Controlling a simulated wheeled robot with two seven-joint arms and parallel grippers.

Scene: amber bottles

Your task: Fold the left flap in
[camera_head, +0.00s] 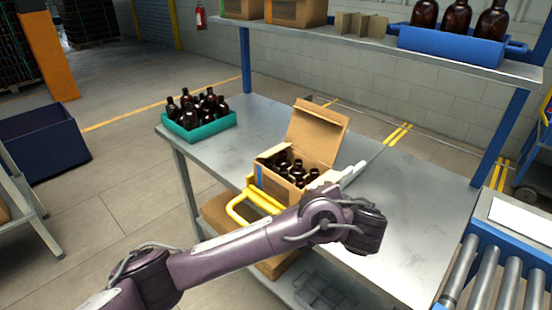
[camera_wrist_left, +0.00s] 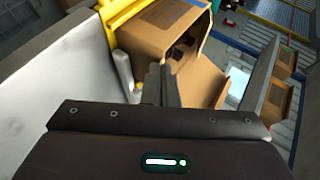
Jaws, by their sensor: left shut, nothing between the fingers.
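An open cardboard box (camera_head: 270,184) stands on the metal table and holds several dark amber bottles (camera_head: 290,168). One large flap (camera_head: 318,126) stands up at its back; the left flap cannot be told apart clearly in the head view. In the left wrist view the box (camera_wrist_left: 160,38) shows at the top, with an open flap (camera_wrist_left: 203,82) sticking out. My left gripper (camera_wrist_left: 161,84) is shut and empty, its fingers close to the box and flap; contact cannot be told. My arm covers the table in front of the box. My right gripper is not in view.
A yellow frame (camera_head: 240,205) stands at the box's front left. A teal crate of bottles (camera_head: 205,128) sits at the table's far left. A shelf (camera_head: 370,45) with a blue bottle tray (camera_head: 450,45) spans the back. The table (camera_head: 425,205) is clear right of the box.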

